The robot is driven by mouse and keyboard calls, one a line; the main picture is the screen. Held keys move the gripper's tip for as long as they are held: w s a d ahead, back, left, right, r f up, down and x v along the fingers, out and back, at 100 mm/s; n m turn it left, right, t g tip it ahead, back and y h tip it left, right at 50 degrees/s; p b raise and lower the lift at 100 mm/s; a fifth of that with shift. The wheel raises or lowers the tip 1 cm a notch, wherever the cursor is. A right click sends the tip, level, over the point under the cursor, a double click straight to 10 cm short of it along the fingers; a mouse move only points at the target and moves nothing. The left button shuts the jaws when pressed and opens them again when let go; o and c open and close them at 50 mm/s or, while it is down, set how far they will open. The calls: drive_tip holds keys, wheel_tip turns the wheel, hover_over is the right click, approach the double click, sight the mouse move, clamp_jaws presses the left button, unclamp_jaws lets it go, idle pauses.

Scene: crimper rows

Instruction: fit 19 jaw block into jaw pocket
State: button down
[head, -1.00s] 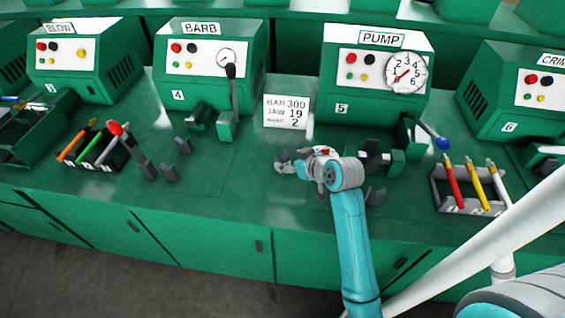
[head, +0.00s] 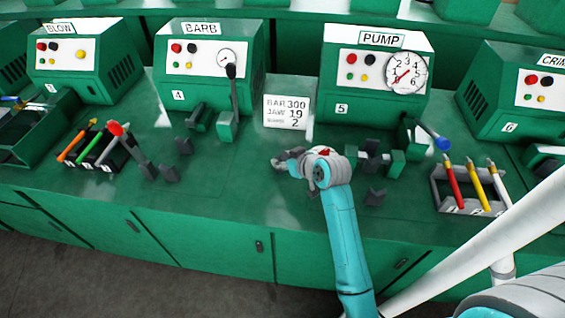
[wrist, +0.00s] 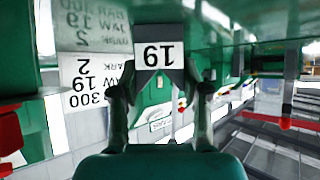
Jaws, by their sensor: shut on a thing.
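My gripper (head: 284,160) is over the bench left of the dark fixture on machine 5. In the wrist view my gripper (wrist: 160,98) is shut on the grey 19 jaw block (wrist: 174,76), whose white label reads 19. The block is not clear in the head view. A dark and green fixture (head: 372,158) stands in front of machine 5, right of my gripper and apart from it. A similar fixture (head: 202,118) is in front of machine 4. I cannot make out the jaw pocket itself in either view.
A placard (head: 287,111) reads BAR 300, JAW 19, 2. Several loose dark blocks lie on the bench, one (head: 375,196) right of my arm. Racks of coloured rods (head: 468,208) stand right and left. A blue-knobbed lever (head: 431,136) juts from machine 5.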

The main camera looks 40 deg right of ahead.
drive_tip(key=shift+r, duration=0.15)
wheel_tip(320, 180, up, 10)
idle(0.5)
